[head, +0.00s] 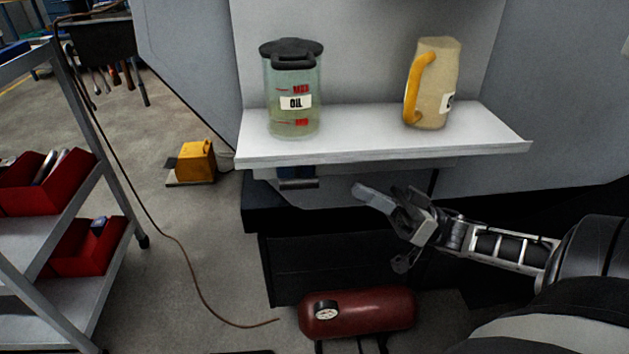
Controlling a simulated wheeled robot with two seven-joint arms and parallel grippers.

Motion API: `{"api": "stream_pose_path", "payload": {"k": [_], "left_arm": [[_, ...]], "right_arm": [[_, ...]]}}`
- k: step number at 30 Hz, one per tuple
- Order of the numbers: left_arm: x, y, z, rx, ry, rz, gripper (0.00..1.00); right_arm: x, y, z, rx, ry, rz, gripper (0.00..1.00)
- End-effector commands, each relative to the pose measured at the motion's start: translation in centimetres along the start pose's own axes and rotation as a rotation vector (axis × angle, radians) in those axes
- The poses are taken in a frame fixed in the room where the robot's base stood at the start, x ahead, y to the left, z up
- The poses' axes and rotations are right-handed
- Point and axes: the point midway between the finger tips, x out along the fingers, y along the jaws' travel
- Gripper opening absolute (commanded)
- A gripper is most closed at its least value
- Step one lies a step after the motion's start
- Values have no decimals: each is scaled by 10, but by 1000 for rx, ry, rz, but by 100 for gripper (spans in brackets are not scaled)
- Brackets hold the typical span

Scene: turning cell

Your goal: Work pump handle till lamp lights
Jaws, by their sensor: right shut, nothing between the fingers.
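A clear oil container (293,88) with a black lid, an OIL label and red MAX and MIN marks stands upright on the white shelf (385,145). I cannot make out a pump handle or a lamp for certain. A small dark blue and black part (297,178) sits just under the shelf's left half, mostly hidden by it. My right gripper (374,198) is below the shelf's front edge, to the right of that part and apart from it. It is shut and empty, pointing left. My left gripper is not in view.
A beige jug (435,85) with a yellow handle stands at the shelf's right. A red tank (357,313) with a gauge lies low in front. A yellow box (196,160) and a hose (178,240) are on the floor. A grey rack (85,190) with red bins stands left.

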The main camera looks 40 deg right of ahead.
Motion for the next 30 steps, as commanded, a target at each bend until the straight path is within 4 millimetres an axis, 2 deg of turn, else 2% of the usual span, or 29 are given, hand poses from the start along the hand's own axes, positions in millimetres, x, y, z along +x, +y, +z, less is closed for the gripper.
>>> {"api": "stream_pose_path", "payload": {"k": [9, 13, 17, 24, 30], "left_arm": [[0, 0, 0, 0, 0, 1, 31], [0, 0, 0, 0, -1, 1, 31], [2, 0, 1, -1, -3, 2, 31], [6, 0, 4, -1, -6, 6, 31], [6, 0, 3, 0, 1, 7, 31]], "right_arm": [[0, -1, -2, 2, 3, -7, 0], [7, -1, -1, 2, 3, -8, 0], [24, -2, -2, 2, 5, -11, 0], [69, -2, -1, 1, 5, -11, 0], [94, -2, -1, 1, 4, -9, 0]]}}
